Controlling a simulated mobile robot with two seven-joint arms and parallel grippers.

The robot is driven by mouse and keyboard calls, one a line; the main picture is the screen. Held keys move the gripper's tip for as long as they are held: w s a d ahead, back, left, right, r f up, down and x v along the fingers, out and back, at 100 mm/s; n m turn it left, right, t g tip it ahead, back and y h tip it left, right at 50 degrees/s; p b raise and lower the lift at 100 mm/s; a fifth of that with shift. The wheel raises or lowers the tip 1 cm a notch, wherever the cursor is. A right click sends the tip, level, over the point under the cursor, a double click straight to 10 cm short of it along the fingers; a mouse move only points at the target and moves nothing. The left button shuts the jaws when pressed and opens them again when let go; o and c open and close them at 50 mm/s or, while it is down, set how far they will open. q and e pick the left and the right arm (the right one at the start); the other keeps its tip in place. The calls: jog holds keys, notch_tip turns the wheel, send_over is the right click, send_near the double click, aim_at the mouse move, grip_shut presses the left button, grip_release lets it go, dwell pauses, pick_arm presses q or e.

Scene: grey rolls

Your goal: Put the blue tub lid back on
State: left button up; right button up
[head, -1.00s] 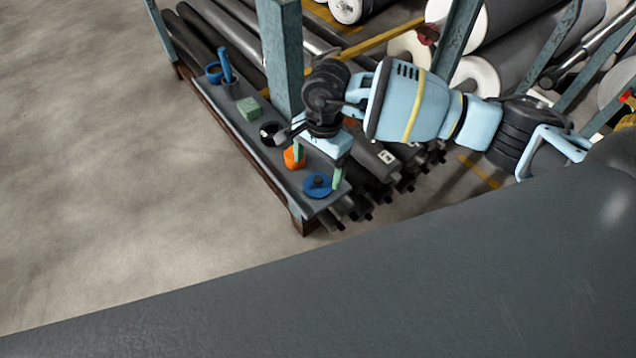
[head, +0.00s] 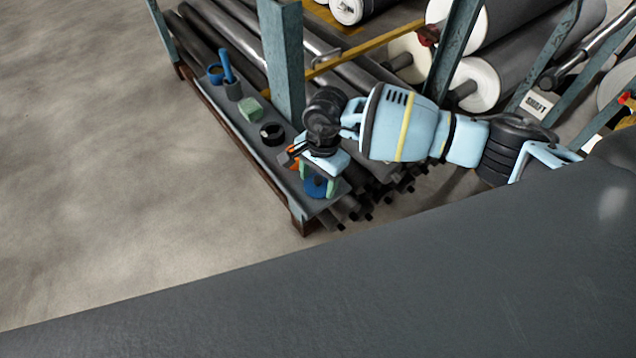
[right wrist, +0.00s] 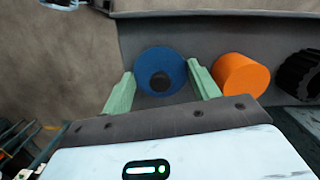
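The blue lid (head: 316,188) is a round disc with a dark knob, lying at the near end of the grey shelf board (head: 305,208). My right gripper (head: 318,181) is over it, pointing down. In the right wrist view the lid (right wrist: 145,63) shows between the two green fingertips (right wrist: 161,88), which are wide apart with nothing gripped. I cannot tell whether a finger touches the lid. A small blue open tub (head: 215,75) stands at the far end of the board. My left gripper is not in view.
An orange cylinder (right wrist: 240,75) stands close beside the lid. A blue-grey upright post (head: 284,60) stands beside the board; rolls lie behind.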

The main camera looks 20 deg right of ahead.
aim_at(319, 181)
jog(key=shift+c, duration=1.4)
jog(key=shift+r, duration=0.15)
jog(key=shift+r, duration=0.6)
jog(key=shift+s+d+r, duration=0.1)
jog(key=shift+s+r, duration=0.05)
jog(key=shift+r, duration=0.4)
jog(key=shift+s+d+r, duration=0.1)
jog(key=shift+r, duration=0.45)
jog(key=s+d, duration=0.1)
jog(key=s, duration=0.3)
jog(key=s+d+r, duration=0.1)
jog(key=s+d, duration=0.1)
jog(key=s, duration=0.3)
jog(key=s+d, duration=0.2)
jog(key=s, duration=0.3)
jog(key=shift+s+r, duration=0.2)
jog(key=shift+s, duration=0.05)
